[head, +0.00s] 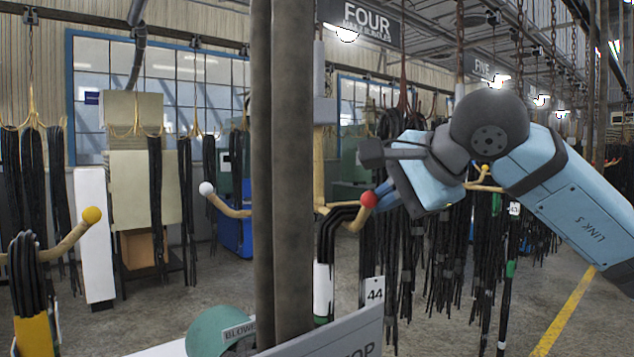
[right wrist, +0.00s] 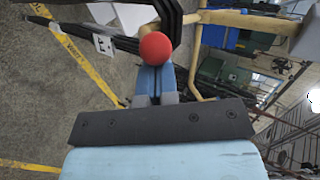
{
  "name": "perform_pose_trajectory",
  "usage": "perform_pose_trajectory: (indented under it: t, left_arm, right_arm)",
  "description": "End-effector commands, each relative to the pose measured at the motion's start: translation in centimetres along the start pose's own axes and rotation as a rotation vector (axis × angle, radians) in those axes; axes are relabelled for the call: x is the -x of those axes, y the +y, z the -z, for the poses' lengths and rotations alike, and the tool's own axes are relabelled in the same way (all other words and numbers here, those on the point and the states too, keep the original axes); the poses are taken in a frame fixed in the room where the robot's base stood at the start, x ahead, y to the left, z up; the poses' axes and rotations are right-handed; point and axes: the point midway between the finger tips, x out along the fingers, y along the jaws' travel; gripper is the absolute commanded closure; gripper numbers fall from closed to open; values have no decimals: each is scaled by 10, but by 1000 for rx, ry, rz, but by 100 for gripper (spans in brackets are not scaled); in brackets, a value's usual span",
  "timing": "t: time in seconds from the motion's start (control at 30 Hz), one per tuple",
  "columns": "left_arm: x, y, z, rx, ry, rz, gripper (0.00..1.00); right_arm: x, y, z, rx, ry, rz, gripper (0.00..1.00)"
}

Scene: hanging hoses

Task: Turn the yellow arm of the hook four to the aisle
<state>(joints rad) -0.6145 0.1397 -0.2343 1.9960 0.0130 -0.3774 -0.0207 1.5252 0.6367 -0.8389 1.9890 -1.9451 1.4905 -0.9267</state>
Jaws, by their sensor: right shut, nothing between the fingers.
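The FOUR sign (head: 357,20) hangs above a tan hook post (head: 319,165). One arm from this post ends in a white ball (head: 206,188). Another, carrying black hoses (head: 335,235), ends in a red ball (head: 368,199). A yellow ball (head: 485,167) shows right of my right gripper; I cannot tell which hook it belongs to. Another yellow-tipped arm (head: 70,240) is at the left, beside looped hoses. My right gripper (head: 382,192) is shut and empty, its tips at the red ball. In the right wrist view its blue fingers (right wrist: 155,82) point at the red ball (right wrist: 155,47); contact is unclear.
Dark vertical posts (head: 292,180) block part of the head view, with a grey sign board (head: 335,335) below. Hanging hose bundles (head: 420,250) crowd behind my right arm. A tag marked 44 (head: 375,291) hangs below the red-tipped arm. Floor (head: 160,310) is open at lower left.

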Motion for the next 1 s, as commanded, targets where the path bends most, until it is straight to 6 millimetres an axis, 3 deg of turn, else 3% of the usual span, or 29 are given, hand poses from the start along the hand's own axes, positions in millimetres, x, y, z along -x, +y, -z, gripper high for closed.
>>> perform_pose_trajectory:
  t: [0.4,1.0]
  left_arm:
    - [8,0,12,0,-2,0,57]
    - [-3,0,-7,0,-5,-1,57]
  right_arm:
    - [-7,-7,-38,2,-2,0,100]
    - [-30,-21,-84,1,-2,1,100]
